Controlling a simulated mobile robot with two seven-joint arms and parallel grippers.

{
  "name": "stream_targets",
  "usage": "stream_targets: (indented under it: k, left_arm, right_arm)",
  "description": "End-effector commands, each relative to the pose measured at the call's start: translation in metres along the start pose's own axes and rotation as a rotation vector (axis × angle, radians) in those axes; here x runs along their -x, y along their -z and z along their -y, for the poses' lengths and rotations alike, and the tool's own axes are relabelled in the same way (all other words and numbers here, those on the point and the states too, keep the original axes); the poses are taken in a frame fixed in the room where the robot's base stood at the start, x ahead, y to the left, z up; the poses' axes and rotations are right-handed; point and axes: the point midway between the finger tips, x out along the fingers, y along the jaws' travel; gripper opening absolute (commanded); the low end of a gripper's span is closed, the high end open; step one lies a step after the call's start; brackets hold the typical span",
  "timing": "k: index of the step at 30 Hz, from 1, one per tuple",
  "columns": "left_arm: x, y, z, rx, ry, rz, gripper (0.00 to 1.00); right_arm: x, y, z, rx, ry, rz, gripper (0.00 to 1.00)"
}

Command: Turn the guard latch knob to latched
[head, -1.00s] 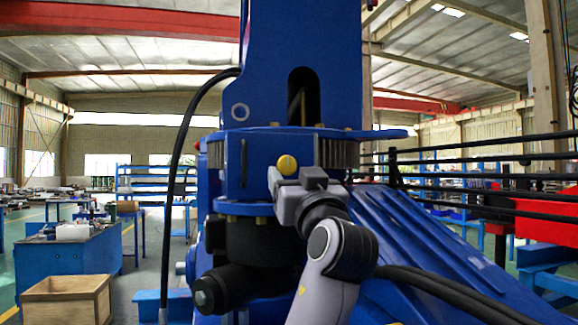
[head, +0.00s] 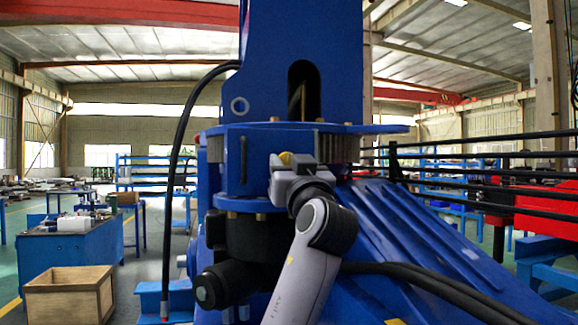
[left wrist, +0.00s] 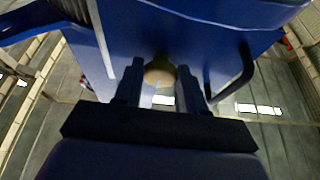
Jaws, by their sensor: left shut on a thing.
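The guard latch knob (head: 286,158) is a small yellow knob on the front of the blue crane stand (head: 232,165). In the head view my left gripper (head: 289,165) is at the knob and covers its lower part. In the left wrist view the knob (left wrist: 160,71) sits between the two dark fingers of my left gripper (left wrist: 160,80), which is shut on it. The knob's turned position and any latched marking cannot be made out. My right gripper is in neither view.
A black hose (head: 172,180) hangs left of the stand. Dark rails (head: 470,163) run off to the right. A wooden crate (head: 68,297) and a blue workbench (head: 70,246) stand at the left, away from my arm.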

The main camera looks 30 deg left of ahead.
Motion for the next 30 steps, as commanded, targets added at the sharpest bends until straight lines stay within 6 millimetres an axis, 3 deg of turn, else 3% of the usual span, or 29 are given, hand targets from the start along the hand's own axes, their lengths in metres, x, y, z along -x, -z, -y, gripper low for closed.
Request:
stream_targets:
  k: [11,30]
  left_arm:
    - [0.0,0.002,0.001,-0.131,-0.056,0.0,0.1]
    - [-0.001,0.004,0.004,-0.675,-0.282,-0.002,0.1]
  right_arm:
    - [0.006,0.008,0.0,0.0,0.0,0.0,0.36]
    - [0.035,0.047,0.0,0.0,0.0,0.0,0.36]
